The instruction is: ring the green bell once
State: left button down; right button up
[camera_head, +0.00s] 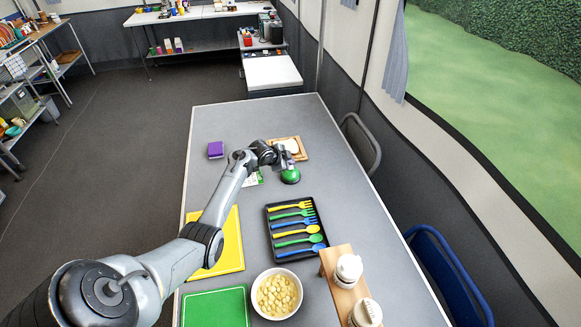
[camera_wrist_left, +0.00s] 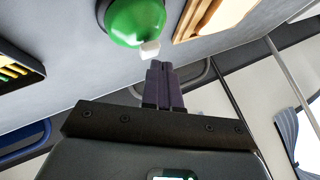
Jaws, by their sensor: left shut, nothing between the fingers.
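The green bell (camera_head: 290,177) is a small dome on the grey table, beyond the black cutlery tray. In the left wrist view the bell (camera_wrist_left: 135,20) is at the top centre, with a small white knob (camera_wrist_left: 150,49) on it. My left gripper (camera_head: 289,162) is over the bell in the head view. In the left wrist view its dark fingers (camera_wrist_left: 160,66) are together, empty, with their tips close to the knob. I cannot tell whether they touch it. My right gripper is in neither view.
The black tray (camera_head: 269,229) holds several coloured forks and spoons. A wooden board (camera_head: 303,150) with a white item lies just beyond the bell.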

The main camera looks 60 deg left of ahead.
pick_arm(q)
jog(key=shift+f, duration=0.55)
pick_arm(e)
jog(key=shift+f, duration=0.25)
pick_arm(q)
jog(key=shift+r, duration=0.1)
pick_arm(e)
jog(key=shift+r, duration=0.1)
pick_arm(q)
jog(key=shift+r+p, duration=0.85)
jog(key=shift+r, duration=0.05)
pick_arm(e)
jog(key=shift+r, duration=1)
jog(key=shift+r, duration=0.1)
pick_arm(q)
notch_tip(320, 180, up, 5)
jog(key=p, duration=0.5)
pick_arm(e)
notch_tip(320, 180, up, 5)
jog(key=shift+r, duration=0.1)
